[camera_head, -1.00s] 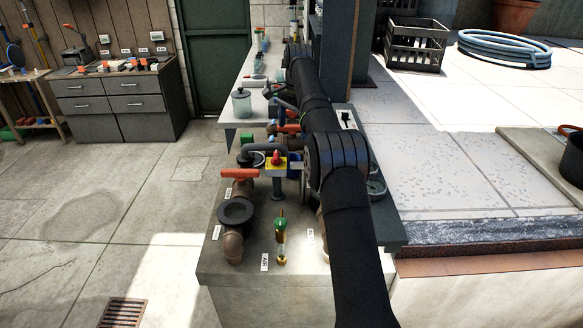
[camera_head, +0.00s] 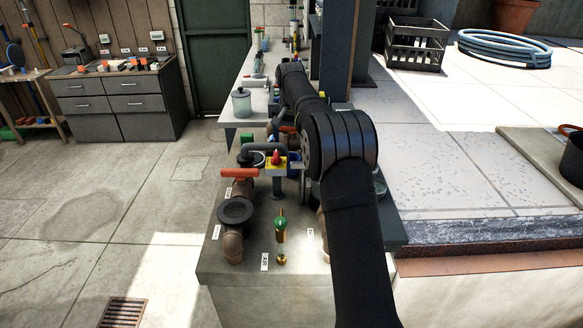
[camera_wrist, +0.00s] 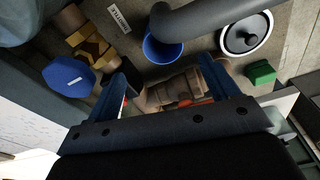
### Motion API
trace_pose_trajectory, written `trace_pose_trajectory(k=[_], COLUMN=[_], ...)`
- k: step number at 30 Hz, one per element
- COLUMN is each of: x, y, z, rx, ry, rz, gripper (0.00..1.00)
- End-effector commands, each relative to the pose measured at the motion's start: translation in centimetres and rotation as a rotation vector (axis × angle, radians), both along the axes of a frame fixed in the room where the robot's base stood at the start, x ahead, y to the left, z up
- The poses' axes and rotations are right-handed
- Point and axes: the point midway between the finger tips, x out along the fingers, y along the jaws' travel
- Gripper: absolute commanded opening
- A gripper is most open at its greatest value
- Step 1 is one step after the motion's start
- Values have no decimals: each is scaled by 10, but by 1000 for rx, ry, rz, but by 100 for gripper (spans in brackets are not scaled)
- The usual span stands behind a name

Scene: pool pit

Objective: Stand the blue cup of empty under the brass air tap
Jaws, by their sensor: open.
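The blue cup (camera_wrist: 160,52) shows in the wrist view as an open round rim with a blue inside, partly covered by a thick grey pipe (camera_wrist: 205,20). My gripper (camera_wrist: 164,62) is open and empty, its fingers spread to either side below the cup in the picture; I see no contact. A brass fitting (camera_wrist: 90,46) with a blue knob (camera_wrist: 68,76) lies left of the cup.
Brown pipework with a red handle (camera_head: 240,173) and a black flange (camera_head: 236,211) crowds the bench. A yellow box (camera_head: 277,165) stands beside it. The bench's front corner is bare.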

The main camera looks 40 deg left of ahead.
Motion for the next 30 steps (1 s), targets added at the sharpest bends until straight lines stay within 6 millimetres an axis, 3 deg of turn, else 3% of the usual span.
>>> trace_pose_trajectory(k=[3, 11, 19, 27, 30], x=[2, 2, 4, 5, 5], y=[1, 3, 8, 9, 9], z=[-15, -30, -68, -73, -72], rx=[-1, 0, -1, 0, 0], ry=[0, 1, 0, 0, 0], rz=[-1, -1, -2, -2, -2], gripper=[80, 80, 80, 80, 60])
